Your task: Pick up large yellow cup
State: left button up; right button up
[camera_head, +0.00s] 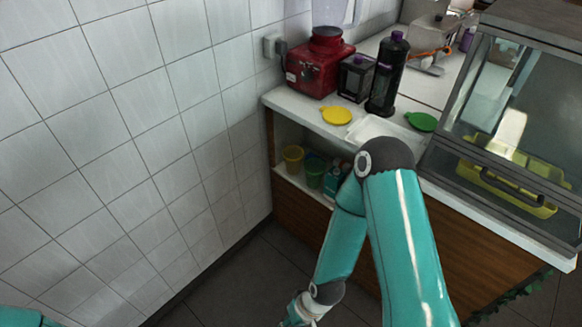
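A yellow cup (293,158) stands upright at the left end of the open shelf under the counter. A green cup (315,172) stands just to its right. Whether the yellow cup is the large one cannot be told from this view. Nothing of mine touches the yellow cup.
Teal items (336,182) sit right of the cups, partly behind my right arm. A tiled wall (120,130) borders the left; floor is open.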

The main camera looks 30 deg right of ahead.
aim_at(293, 155)
jog(key=z, duration=0.1)
jog(key=i, duration=0.95)
jog(key=u, duration=0.1)
